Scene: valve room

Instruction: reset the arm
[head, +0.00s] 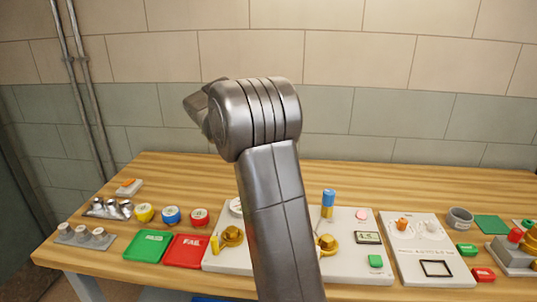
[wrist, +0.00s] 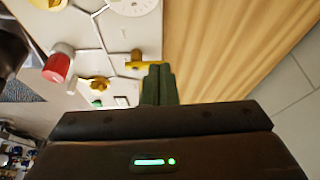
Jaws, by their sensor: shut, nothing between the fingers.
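My arm (head: 270,190) rises up through the middle of the head view and bends at a thick ribbed joint above the table. My gripper is hidden behind the arm in the head view. In the wrist view my gripper (wrist: 158,85) shows its two dark fingers together, empty, with a green light on its body. The fingertips appear in front of a white panel's edge near a yellow handle (wrist: 146,64); I cannot tell the distance.
The wooden table (head: 350,177) holds a green tray (head: 146,247), a red tray (head: 186,250), several coloured rolls, white panels (head: 345,222) with brass valves, and a grey cup (head: 460,218). A tiled wall stands behind. The table's back strip is clear.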

